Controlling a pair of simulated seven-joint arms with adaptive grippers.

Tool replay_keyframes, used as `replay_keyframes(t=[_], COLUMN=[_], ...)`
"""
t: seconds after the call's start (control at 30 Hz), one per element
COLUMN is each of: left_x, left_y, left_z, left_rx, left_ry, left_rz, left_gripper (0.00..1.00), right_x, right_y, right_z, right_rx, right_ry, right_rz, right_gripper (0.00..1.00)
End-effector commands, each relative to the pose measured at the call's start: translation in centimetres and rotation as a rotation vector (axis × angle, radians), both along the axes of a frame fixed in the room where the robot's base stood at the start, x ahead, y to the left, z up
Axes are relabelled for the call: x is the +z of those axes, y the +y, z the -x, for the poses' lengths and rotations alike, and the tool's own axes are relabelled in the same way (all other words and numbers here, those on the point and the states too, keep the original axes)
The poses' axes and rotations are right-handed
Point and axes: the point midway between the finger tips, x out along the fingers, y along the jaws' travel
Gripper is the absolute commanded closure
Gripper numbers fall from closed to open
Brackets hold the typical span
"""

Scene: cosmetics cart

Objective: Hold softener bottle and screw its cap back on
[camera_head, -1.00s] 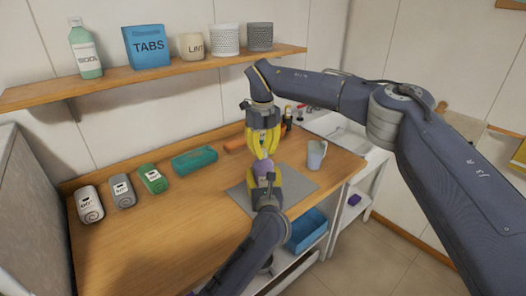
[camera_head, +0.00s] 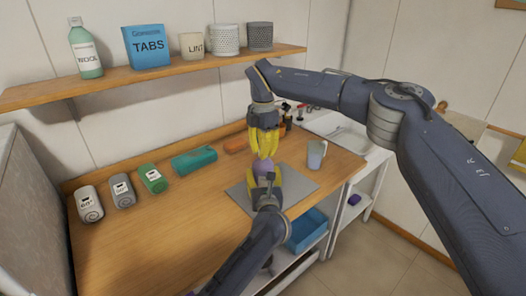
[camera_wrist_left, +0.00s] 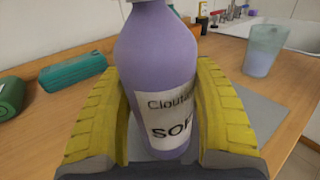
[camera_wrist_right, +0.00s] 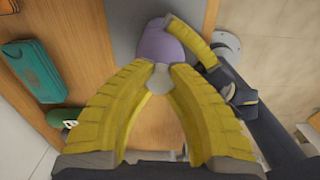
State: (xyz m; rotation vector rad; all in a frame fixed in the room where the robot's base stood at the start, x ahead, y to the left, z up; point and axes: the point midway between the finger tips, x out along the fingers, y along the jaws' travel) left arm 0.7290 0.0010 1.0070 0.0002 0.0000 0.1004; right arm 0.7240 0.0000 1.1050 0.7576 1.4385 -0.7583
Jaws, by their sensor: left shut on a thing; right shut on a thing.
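The purple softener bottle (camera_wrist_left: 160,55) stands upright on the grey mat (camera_head: 305,187), with a white label facing the left wrist camera. My left gripper (camera_head: 265,183) is shut around its body, one yellow finger on each side. My right gripper (camera_head: 264,153) points straight down from above, directly over the bottle. In the right wrist view its fingertips are closed on a small pale cap (camera_wrist_right: 160,77) at the top of the bottle (camera_wrist_right: 158,46). The fingers hide much of the contact between cap and neck, so I cannot tell how the threads sit.
A teal case (camera_head: 194,160), an orange item (camera_head: 236,145) and several small containers (camera_head: 122,191) line the back and left of the counter. A shelf (camera_head: 160,76) runs above. The front-left counter is clear.

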Motion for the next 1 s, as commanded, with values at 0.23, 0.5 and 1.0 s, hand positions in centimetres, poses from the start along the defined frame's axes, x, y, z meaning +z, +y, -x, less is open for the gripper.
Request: replay_keyframes(t=[0.23, 0.5, 1.0], left_x=[-0.1, -0.1, -0.09], left_y=[0.04, 0.04, 0.03], left_z=[0.0, -0.01, 0.0], left_rx=[0.001, 0.001, 0.001], left_ry=[0.002, 0.002, 0.002], left_rz=[0.0, 0.0, 0.0], left_gripper=[1.0, 1.0, 1.0], right_x=[0.03, 0.03, 0.2], right_y=[-0.02, -0.02, -0.01], right_z=[-0.01, -0.01, -0.01], right_rx=[-0.374, -0.481, -0.478], right_ry=[-0.001, 0.0, 0.0], right_rz=[-0.001, 0.0, 0.0], right_gripper=[1.0, 0.83, 0.6])
